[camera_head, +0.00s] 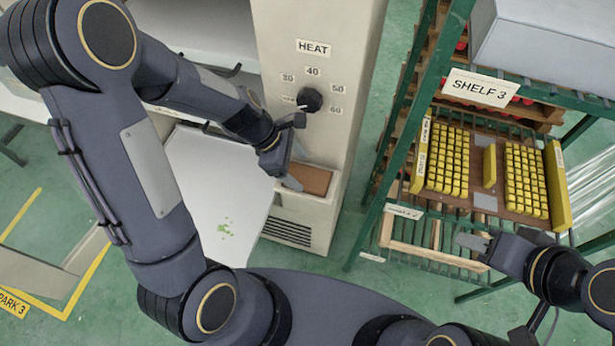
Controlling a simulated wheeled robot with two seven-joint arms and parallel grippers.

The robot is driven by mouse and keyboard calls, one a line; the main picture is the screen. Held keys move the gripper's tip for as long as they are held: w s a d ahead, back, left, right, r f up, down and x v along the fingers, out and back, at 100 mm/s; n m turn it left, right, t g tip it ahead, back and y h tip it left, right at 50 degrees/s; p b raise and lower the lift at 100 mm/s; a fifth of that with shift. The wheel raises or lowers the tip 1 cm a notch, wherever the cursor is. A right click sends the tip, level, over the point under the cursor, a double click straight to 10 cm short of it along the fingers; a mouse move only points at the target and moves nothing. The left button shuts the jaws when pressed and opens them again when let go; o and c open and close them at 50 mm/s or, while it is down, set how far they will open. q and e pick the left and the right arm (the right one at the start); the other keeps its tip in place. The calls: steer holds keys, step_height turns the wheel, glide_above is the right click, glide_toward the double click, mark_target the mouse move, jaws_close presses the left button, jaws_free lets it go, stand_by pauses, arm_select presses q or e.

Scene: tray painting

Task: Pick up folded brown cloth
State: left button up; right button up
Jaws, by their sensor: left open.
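The folded brown cloth (313,178) lies in a cream open-topped holder (328,196) on the front of the heater cabinet, below its dial. My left gripper (288,177) is at the left end of the holder, with its jaws open. One fingertip reaches over the holder's left edge beside the cloth. Whether it touches the cloth cannot be told. Part of the cloth's left end is hidden by the gripper. My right gripper (470,243) is at the right, in front of the lower shelf rack. Its jaw opening is not clear from this angle.
The cabinet has a HEAT dial (310,99). A white tray (215,170) with green paint specks lies left of the holder. A green rack labelled SHELF 3 (480,88) stands at right, holding a board of yellow blocks (447,160). Green floor shows between cabinet and rack.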

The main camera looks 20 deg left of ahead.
mark_target(307, 177)
arm_select(q)
steer(key=x, duration=0.3)
steer(key=shift+d+f, duration=0.15)
steer(key=shift+f, duration=0.15)
steer(key=c, duration=0.6)
